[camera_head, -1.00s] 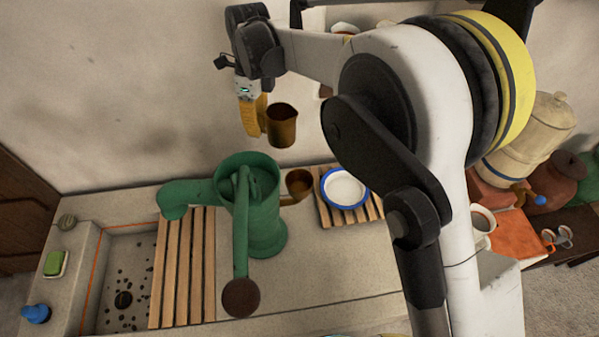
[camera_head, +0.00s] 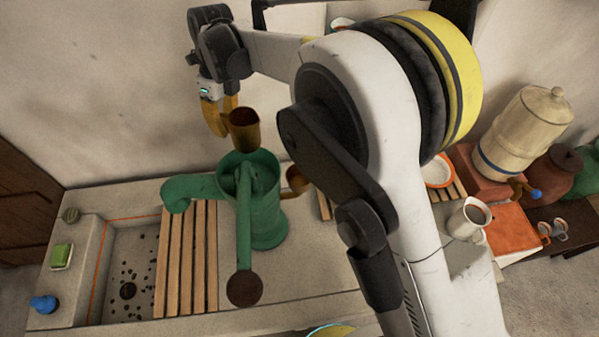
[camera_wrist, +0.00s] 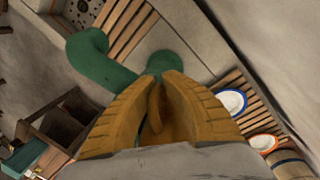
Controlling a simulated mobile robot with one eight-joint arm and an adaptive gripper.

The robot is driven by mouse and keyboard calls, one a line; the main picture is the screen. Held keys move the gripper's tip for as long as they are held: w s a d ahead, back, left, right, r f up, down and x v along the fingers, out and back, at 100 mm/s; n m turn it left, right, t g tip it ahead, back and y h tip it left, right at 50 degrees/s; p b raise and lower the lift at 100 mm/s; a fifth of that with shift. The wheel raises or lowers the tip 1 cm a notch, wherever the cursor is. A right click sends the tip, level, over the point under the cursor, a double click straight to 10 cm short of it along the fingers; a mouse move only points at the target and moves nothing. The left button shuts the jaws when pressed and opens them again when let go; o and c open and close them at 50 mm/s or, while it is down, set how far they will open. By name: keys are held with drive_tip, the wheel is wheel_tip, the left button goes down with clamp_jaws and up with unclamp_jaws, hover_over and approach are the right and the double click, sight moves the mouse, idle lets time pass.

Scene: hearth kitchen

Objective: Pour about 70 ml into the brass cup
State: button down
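My gripper (camera_head: 222,122), with yellow fingers, is shut on the handle of a dark brass-coloured cup (camera_head: 245,135) and holds it in the air. The cup looks close to upright, slightly tilted; its contents cannot be made out. In the picture it sits just above the top of the green hand pump (camera_head: 266,200). A second brass-brown cup (camera_head: 298,180) stands on the counter behind the pump, partly hidden by the pump and my arm. In the wrist view my fingers (camera_wrist: 160,82) close around a brown handle (camera_wrist: 156,108), with the green pump (camera_wrist: 95,62) beyond.
A blue-rimmed dish (camera_wrist: 233,101) and an orange-rimmed bowl (camera_wrist: 263,142) rest on another rack. A white jug (camera_head: 468,220) and a cream dispenser (camera_head: 520,130) with a blue tap stand at right.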

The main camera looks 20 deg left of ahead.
sight(237, 118)
drive_tip(key=shift+d+r+y+p, duration=0.35)
drive_tip(key=shift+d+r+y, duration=0.1)
drive_tip(key=shift+r+y, duration=0.45)
drive_tip(key=shift+s+d+r+y, duration=0.1)
drive_tip(key=shift+d+r+y, duration=0.5)
drive_tip(key=shift+y, duration=0.3)
drive_tip(key=shift+d+r+n+y+p, duration=0.35)
drive_tip(key=shift+d+r+y, duration=0.65)
drive_tip(key=shift+y, duration=0.5)
drive_tip(key=shift+d, duration=0.15)
drive_tip(key=shift+d+r, duration=0.1)
drive_tip(key=shift+d+y, duration=0.1)
drive_tip(key=shift+y, duration=0.3)
drive_tip(key=shift+d+r+n+y+b, duration=0.2)
drive_tip(key=shift+d+y+b, duration=0.1)
drive_tip(key=shift+y+b, duration=0.35)
drive_tip(key=shift+d+r+n+y+b, duration=0.15)
drive_tip(key=shift+d+y+b, duration=0.2)
drive_tip(key=shift+y, duration=0.5)
drive_tip(key=shift+s+d+r+y, duration=0.1)
drive_tip(key=shift+d+r+y, duration=0.05)
drive_tip(key=shift+r+y, duration=0.4)
